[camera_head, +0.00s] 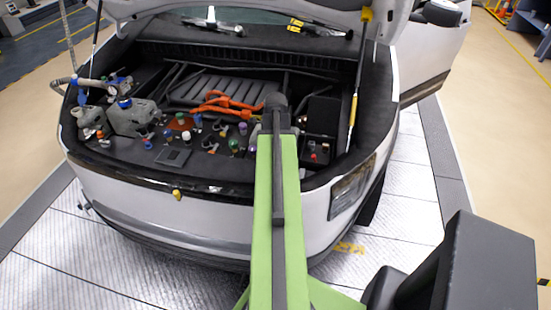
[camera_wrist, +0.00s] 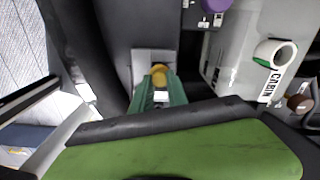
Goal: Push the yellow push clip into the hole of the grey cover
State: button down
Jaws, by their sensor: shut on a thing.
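In the wrist view the yellow push clip (camera_wrist: 159,72) sits between the green fingertips of my gripper (camera_wrist: 160,88), which is shut on it. Just behind the clip is a small light grey plate (camera_wrist: 141,60), which looks like part of the grey cover. The clip overlaps this plate in the picture; I cannot tell whether it touches it or is in a hole. The hole itself is not visible. In the head view my green arm reaches into the open front bay of the car, and it hides the clip and fingertips.
In the wrist view a white tube end (camera_wrist: 275,53) with a green band and a purple cap (camera_wrist: 215,5) lie to the right. In the head view orange cables (camera_head: 226,103) and several coloured caps fill the bay, and a yellow-and-black hood strut (camera_head: 354,95) stands right of my arm.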

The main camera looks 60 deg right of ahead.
jog(key=shift+f+b, duration=0.8)
dwell(0.5)
jog(key=c, duration=1.2)
grip_release()
jog(key=shift+r, duration=0.1)
notch_tip(320, 180, up, 17)
jog(key=p, duration=1.7)
jog(key=shift+r+p, duration=0.2)
jog(key=shift+p, duration=0.1)
jog(key=shift+c, duration=0.4)
